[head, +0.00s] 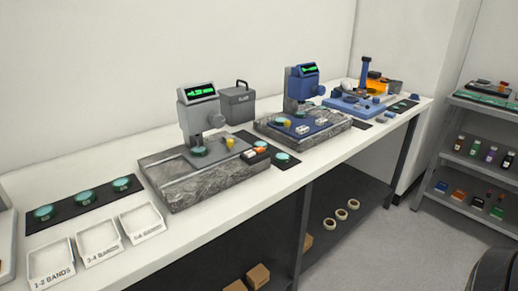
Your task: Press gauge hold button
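Two gauge stations with lit green displays stand on the white bench. The nearer grey gauge (197,108) stands on a rough grey stone base (185,193), with a teal disc (200,152) under its head. The blue gauge (301,85) stands behind and to the right on a similar base (276,141). Small white and orange blocks (259,150) sit at the right of the grey gauge's base. The display text is too small to read, and I cannot tell which part is the hold button. Neither of my grippers is in view.
Teal discs lie on a dark mat (63,214) at the left, behind labelled white trays (96,239). A grey case (237,105) stands behind the grey gauge. A blue and orange apparatus (365,93) is at the far end. Shelves (476,150) stand right, beyond open floor.

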